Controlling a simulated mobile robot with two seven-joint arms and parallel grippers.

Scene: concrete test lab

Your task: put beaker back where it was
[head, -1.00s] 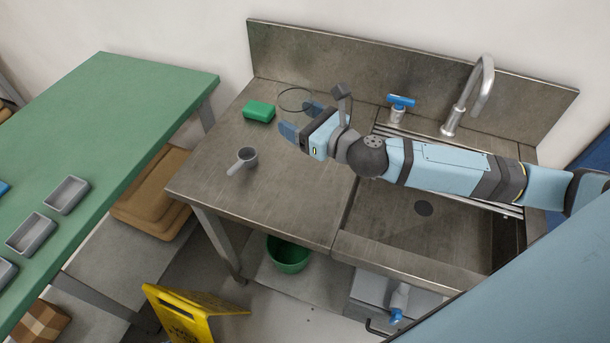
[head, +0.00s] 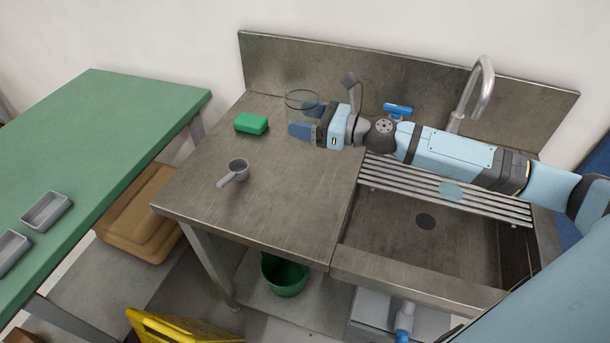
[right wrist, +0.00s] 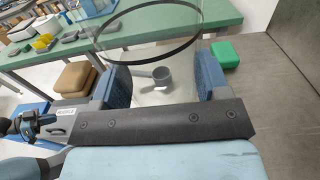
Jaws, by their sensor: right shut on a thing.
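The beaker (head: 302,103) is clear glass with a dark rim. It is upright at the back of the steel counter, left of the sink; I cannot tell whether its base touches the counter. My right gripper (head: 302,131) is shut on the beaker from the right side. In the right wrist view the beaker's rim (right wrist: 152,62) shows between the two blue finger pads of the right gripper (right wrist: 163,88). My left gripper is not in view.
A green sponge (head: 251,123) lies left of the beaker, and a grey scoop (head: 236,172) lies nearer the counter's front. The steel backsplash (head: 340,75) rises behind. The tap (head: 476,95) and sink basin (head: 430,235) are to the right. Counter front is clear.

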